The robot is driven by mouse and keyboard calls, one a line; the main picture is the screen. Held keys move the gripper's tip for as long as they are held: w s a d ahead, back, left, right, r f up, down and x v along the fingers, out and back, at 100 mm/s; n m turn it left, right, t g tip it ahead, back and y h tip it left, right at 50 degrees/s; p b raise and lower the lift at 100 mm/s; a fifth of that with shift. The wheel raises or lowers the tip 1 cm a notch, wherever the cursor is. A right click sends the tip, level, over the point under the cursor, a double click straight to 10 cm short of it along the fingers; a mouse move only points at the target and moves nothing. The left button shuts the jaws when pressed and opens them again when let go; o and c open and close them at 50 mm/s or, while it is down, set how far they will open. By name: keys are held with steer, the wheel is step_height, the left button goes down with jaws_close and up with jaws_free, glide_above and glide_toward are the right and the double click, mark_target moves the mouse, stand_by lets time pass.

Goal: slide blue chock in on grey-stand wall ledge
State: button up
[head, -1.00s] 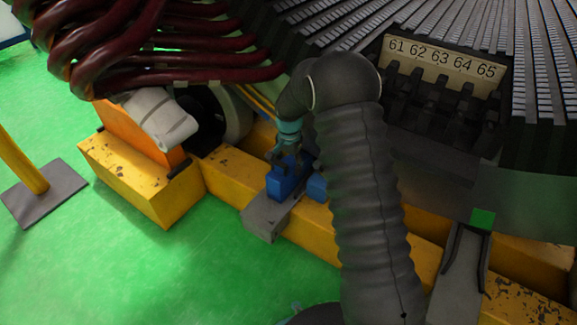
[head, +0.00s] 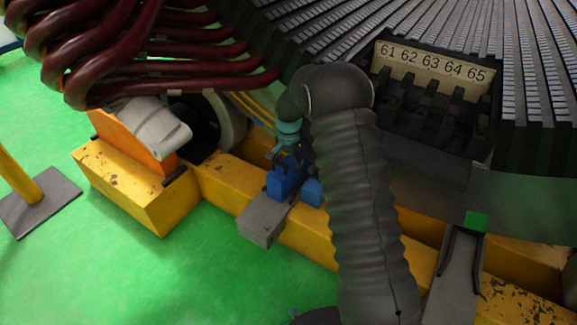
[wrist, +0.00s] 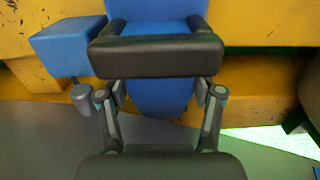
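The blue chock (head: 282,182) is over the inner end of the grey stand (head: 261,220), close to the yellow wall beam. My gripper (head: 287,158) is above it, with its fingertips at the chock's upper part. In the wrist view the chock (wrist: 160,97) fills the space behind the near finger's dark pad (wrist: 157,55), which looks pressed against it. I cannot tell whether the chock's underside touches the ledge.
A second blue block (head: 312,192) sits just right of the chock, with a small gap; it also shows in the wrist view (wrist: 68,46). The yellow beam (head: 227,187) runs behind the stand. The dark stator is above right. Green floor in front is clear.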

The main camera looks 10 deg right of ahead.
mark_target(289, 162)
steer(key=shift+o, duration=1.3)
step_height(289, 162, up, 12)
